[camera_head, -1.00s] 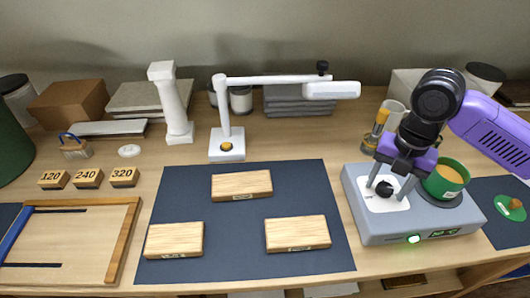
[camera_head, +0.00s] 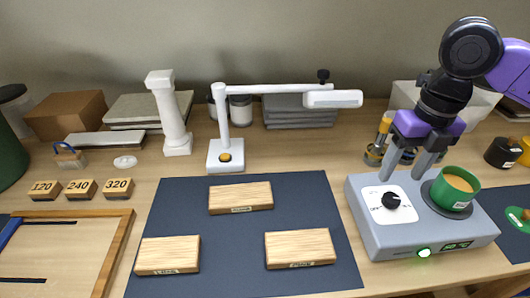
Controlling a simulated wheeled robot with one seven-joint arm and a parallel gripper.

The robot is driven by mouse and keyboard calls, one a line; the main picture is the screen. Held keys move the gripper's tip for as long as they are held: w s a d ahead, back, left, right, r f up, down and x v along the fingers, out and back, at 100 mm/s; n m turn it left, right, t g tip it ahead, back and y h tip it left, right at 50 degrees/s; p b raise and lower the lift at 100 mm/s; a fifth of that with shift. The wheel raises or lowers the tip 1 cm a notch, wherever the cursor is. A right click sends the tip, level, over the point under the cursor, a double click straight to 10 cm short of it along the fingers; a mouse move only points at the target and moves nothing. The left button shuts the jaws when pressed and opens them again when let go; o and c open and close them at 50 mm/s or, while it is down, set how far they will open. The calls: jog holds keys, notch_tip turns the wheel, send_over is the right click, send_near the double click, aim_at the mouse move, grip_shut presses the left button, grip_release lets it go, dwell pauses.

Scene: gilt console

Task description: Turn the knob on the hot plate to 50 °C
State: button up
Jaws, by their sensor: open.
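The grey hot plate (camera_head: 375,238) stands at the right of the bench. Its black knob (camera_head: 391,201) sits on a white dial panel (camera_head: 372,196) on the left of its top and is in plain sight. The dial marks are too small to read. A green display (camera_head: 457,245) is lit on the front, its figures too small to read surely, beside a green light (camera_head: 424,253). A green pot (camera_head: 456,188) with tan contents sits on the round heating plate. My gripper (camera_head: 399,177) is open and empty, its fingertips pointing down, apart from the knob and above and behind it.
Bottles with yellow parts (camera_head: 378,148) stand behind the hot plate. A white jointed-arm stand (camera_head: 226,157) is at the centre back. Wooden blocks (camera_head: 241,197) lie on a dark mat (camera_head: 215,222) to the left. A black cup (camera_head: 502,153) is at far right.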

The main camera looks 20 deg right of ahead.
jog(key=w+a+r+m+t+y, duration=0.1)
jog(key=w+a+m+t+y, duration=0.1)
jog(key=a, duration=1)
jog(key=w+a+r+m+t+y, duration=0.1)
jog(key=w+a+t+y, duration=0.3)
jog(key=w+a, duration=0.5)
jog(key=shift+w+a+m+y, duration=0.3)
jog(key=shift+a+m+y, duration=0.6)
jog(key=shift+a, duration=1.25)
